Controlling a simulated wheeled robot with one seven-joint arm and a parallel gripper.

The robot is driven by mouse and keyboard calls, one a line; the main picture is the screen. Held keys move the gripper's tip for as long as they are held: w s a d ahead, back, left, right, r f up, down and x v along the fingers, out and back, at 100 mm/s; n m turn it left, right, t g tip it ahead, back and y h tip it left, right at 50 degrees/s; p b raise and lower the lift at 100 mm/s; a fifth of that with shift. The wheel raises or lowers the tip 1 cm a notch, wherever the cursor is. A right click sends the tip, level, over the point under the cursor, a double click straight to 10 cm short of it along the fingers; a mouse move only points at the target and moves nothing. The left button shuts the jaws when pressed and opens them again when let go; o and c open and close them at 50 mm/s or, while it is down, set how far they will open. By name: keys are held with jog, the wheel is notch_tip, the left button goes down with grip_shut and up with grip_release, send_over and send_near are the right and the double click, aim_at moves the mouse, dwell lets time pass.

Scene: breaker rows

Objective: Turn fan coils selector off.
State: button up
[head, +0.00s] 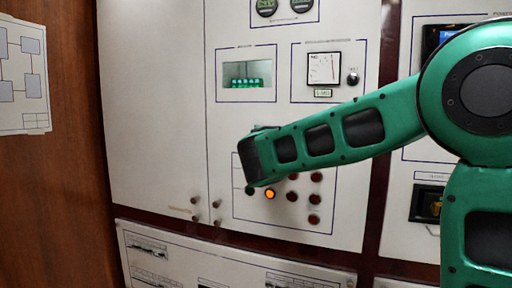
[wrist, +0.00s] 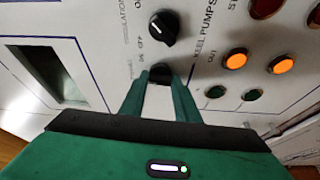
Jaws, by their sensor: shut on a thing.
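In the wrist view, my gripper (wrist: 161,76) has its two green fingers on either side of a black selector knob (wrist: 162,70) on the white panel. The fingers are shut on this knob and hide much of it, so its pointer direction cannot be told. A second black selector knob (wrist: 164,27) is just above it, free of the fingers. Lettering beside the knobs is only partly readable; I cannot make out a fan coils label. In the head view, the end of my arm covers the gripper and the knobs.
Orange lamps (wrist: 235,58), green lamps (wrist: 216,92) and a red one (wrist: 262,8) lie right of the knobs. A recessed window (wrist: 50,75) is at left. In the head view, a lit orange lamp (head: 270,193) and several dark red buttons (head: 316,177) sit below my arm; a meter (head: 324,68) is above.

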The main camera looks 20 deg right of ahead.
jog(key=shift+w+a+r+n+g, duration=0.1)
jog(key=shift+n+g, duration=0.55)
jog(key=shift+n, duration=0.7)
jog(key=shift+s+a+r+n+g, duration=0.1)
jog(key=shift+n+g, duration=0.5)
jog(key=shift+n, duration=0.8)
jog(key=shift+w+a+n+g, duration=0.1)
jog(key=shift+n+g, duration=0.55)
jog(key=shift+n, duration=0.7)
jog(key=shift+h, duration=0.3)
jog(key=o, duration=1)
jog(key=shift+d, duration=0.1)
jog(key=shift+r, duration=0.1)
jog(key=v, duration=1)
jog(key=shift+s, duration=0.25)
